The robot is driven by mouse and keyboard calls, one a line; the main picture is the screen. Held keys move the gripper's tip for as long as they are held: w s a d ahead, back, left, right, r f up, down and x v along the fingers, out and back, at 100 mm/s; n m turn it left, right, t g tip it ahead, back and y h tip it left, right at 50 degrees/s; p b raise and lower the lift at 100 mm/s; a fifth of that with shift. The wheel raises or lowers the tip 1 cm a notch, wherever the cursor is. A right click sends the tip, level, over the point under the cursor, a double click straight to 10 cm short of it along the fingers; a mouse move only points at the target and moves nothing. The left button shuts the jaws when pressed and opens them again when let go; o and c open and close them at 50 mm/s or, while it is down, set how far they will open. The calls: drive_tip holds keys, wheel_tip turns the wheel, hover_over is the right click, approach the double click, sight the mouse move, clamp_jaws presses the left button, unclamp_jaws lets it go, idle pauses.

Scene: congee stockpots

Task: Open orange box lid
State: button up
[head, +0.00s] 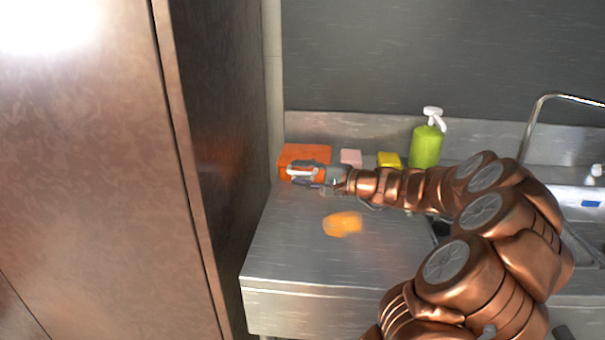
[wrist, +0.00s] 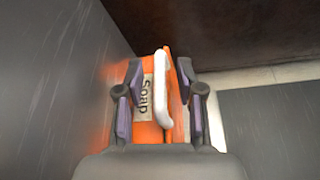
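The orange box (head: 300,153) sits at the far left corner of the steel counter, against the back wall. In the wrist view its orange surface (wrist: 147,132) carries a "Soap" label (wrist: 146,97) and a white handle (wrist: 162,85). My gripper (head: 302,176) is at the front of the box. In the wrist view the open fingers (wrist: 160,75) stand on both sides of the white handle, with gaps visible. I cannot tell whether a finger touches the box. The lid appears closed, though my gripper hides part of the box.
A pink block (head: 351,157), a yellow sponge (head: 389,160) and a green pump bottle (head: 426,143) stand along the back wall. An orange cloth-like item (head: 343,223) lies mid-counter. A tall cabinet (head: 100,180) bounds the left; a sink (head: 580,205) is right. The front left counter is clear.

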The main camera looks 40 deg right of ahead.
clamp_jaws()
idle(0.6)
